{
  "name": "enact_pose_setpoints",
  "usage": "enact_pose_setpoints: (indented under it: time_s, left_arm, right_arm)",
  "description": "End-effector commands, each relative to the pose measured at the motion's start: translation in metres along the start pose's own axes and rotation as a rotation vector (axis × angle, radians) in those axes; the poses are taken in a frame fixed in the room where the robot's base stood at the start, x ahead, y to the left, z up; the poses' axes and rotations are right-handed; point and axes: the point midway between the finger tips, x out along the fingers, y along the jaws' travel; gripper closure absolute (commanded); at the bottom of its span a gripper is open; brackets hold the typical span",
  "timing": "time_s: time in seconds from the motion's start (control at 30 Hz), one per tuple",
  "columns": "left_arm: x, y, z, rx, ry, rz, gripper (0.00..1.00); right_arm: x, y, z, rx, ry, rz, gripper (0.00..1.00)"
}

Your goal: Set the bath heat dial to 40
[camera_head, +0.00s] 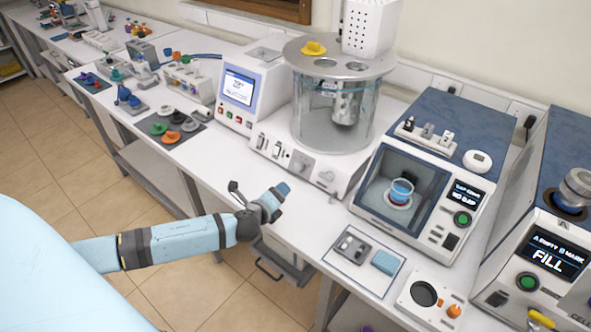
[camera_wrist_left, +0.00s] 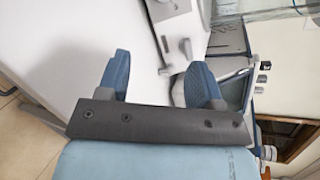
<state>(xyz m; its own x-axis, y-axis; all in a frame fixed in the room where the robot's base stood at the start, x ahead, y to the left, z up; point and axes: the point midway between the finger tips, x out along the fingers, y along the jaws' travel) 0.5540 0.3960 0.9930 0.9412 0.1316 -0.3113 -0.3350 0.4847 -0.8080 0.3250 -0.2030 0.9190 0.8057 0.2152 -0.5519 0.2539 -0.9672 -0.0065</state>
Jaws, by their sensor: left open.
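The bath is a clear round glass vessel (camera_head: 333,115) with a steel lid (camera_head: 338,57), on a white base (camera_head: 290,166). The base's sloped front carries a grey dial (camera_head: 299,165), small switches (camera_head: 277,152) and a knob (camera_head: 326,177) at its right end. I cannot read any scale or which control is the heat dial. My left gripper (camera_head: 277,194) is open and empty, in front of the base and apart from it. In the left wrist view its two blue fingers (camera_wrist_left: 158,78) are spread, with part of the white base (camera_wrist_left: 172,14) beyond them. My right gripper is not in view.
A white unit with a screen (camera_head: 238,88) stands left of the bath. A blue-topped tester (camera_head: 425,165) stands to the right. A small tray (camera_head: 364,257) lies at the bench's front right. The white bench (camera_head: 222,168) is clear before the bath's left end.

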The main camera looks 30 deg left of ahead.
Motion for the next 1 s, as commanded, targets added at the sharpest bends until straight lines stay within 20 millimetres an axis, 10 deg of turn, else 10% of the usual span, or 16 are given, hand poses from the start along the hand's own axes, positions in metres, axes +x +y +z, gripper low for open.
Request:
enact_pose_setpoints:
  time_s: [0.2,1.0]
  left_arm:
    - [0.028,0.007,0.025,0.238,0.026,-0.064,0.4]
    - [0.158,0.0,0.02,0.237,0.026,-0.064,0.4]
  right_arm:
    - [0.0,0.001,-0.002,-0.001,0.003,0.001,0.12]
    - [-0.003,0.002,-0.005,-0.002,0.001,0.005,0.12]
